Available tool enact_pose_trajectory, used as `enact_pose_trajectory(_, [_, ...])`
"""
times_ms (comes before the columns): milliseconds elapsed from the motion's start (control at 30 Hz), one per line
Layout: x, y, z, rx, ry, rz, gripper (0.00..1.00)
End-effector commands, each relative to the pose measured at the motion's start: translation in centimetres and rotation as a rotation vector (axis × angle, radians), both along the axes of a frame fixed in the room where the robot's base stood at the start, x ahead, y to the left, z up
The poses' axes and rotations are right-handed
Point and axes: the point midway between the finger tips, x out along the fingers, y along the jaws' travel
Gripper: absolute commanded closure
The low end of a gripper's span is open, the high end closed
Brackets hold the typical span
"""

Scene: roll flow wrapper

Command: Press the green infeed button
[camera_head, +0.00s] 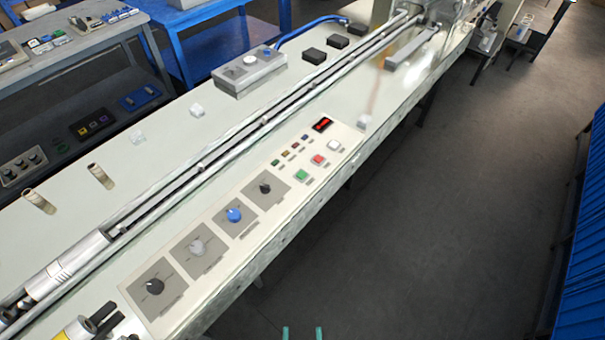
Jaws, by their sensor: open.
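My gripper (302,333) shows only as two teal fingertips at the bottom edge of the head view. They are apart, with floor visible between them, well below the green button in the picture. The rest of the gripper is out of frame.
Several rotary knobs, one blue (234,214), lie along the panel, with small coloured buttons and a red-lit display (322,125) at its far end. A long rail (205,168) runs behind it. Open grey floor (440,210) lies to the right, before a blue corrugated surface (585,240).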

Motion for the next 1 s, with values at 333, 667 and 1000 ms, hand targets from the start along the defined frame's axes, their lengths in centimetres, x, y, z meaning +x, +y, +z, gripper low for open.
enact_pose_trajectory(333, [0.00, 0.00, 0.00, 0.000, 0.000, 0.000, 1.00])
enact_pose_trajectory(667, [0.00, 0.00, 0.00, 0.000, 0.000, 0.000, 1.00])
enact_pose_trajectory(1000, [0.00, 0.00, 0.01, 0.000, 0.000, 0.000, 1.00])
